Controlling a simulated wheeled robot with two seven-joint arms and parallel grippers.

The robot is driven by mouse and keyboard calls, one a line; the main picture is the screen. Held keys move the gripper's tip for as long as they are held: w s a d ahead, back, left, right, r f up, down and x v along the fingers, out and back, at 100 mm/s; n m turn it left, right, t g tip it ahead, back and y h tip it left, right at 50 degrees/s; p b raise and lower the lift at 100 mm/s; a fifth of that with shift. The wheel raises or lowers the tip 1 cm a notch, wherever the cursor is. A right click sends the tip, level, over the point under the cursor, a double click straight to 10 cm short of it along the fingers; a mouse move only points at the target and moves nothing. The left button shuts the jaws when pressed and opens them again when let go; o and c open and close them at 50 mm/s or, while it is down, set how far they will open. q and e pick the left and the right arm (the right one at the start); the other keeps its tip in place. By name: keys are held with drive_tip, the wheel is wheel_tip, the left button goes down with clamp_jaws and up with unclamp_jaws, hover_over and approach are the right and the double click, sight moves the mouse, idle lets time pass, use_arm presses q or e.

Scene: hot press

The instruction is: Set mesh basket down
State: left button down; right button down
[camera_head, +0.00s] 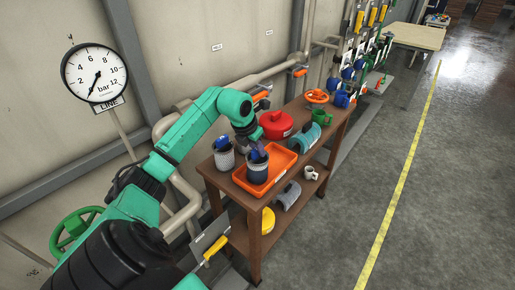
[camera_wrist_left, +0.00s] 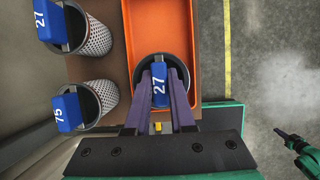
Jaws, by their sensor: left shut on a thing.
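My left gripper (camera_head: 256,150) is shut on the blue tab, marked 27, of a dark round container (camera_head: 259,172). In the left wrist view the purple fingers (camera_wrist_left: 160,88) flank the tab (camera_wrist_left: 159,80). The container is upright, over or in the orange tray (camera_head: 284,160); I cannot tell whether it touches the tray floor. Its wall is mostly hidden in the wrist view. Two pale mesh baskets with blue tabs show there, one marked 27 (camera_wrist_left: 96,38) and one marked 75 (camera_wrist_left: 104,97). A green and black part, likely my right gripper (camera_wrist_left: 290,138), shows small at the right.
The tray sits on a brown wooden bench (camera_head: 325,130) with a lower shelf. A red lidded pot (camera_head: 275,123) and a teal cylinder (camera_head: 303,136) stand behind and right of it. A white mug (camera_head: 311,173) stands below. Open floor lies to the right.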

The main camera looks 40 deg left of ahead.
use_arm(q)
drive_tip(key=shift+f, duration=0.2)
drive_tip(key=c, duration=0.8)
unclamp_jaws()
drive_tip(key=shift+r, duration=0.1)
drive_tip(key=shift+o, duration=0.2)
drive_tip(key=shift+r, duration=0.2)
drive_tip(key=shift+s+r, duration=0.15)
drive_tip(key=shift+r, duration=0.1)
drive_tip(key=b+v, duration=0.2)
drive_tip(key=v, duration=0.9)
